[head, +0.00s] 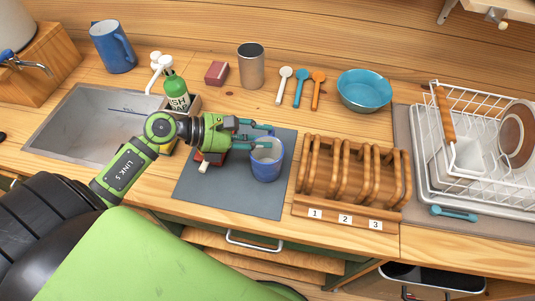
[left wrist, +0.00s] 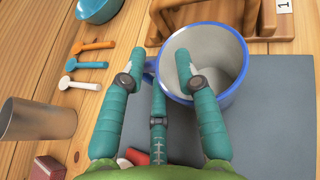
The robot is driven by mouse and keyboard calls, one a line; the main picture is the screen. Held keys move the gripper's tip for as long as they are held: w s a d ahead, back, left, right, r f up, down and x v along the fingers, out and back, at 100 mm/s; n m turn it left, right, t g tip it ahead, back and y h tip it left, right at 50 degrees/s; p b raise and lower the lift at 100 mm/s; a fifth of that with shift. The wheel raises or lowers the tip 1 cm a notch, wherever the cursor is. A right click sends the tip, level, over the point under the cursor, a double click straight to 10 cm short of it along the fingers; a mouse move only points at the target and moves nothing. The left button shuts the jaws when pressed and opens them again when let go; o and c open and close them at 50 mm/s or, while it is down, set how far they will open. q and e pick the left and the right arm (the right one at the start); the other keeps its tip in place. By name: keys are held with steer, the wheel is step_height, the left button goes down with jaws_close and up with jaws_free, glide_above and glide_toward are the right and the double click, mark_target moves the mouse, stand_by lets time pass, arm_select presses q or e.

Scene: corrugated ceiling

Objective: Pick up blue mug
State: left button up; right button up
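A blue mug (head: 267,171) with a pale inside stands upright on the grey mat (head: 240,203), left of the wooden rack. My left gripper (head: 264,137) is at the mug's upper left side. In the left wrist view, the mug (left wrist: 217,50) has a blue rim, and its handle lies partly hidden between the fingers of my left gripper (left wrist: 160,65). The fingers are apart; one overlaps the mug's opening, and I cannot tell whether they touch it. A taller blue mug-like vessel (head: 113,48) stands at the back left. My right gripper is not in view.
A wooden rack (head: 352,210) numbered 1 to 3 stands close right of the mug. A red item (head: 209,158) lies under my left gripper. Behind are a metal cup (head: 251,67), spoons (head: 301,86) and a blue bowl (head: 364,92). A sink (head: 80,125) is left.

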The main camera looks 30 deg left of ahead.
arm_select(q)
jaws_close()
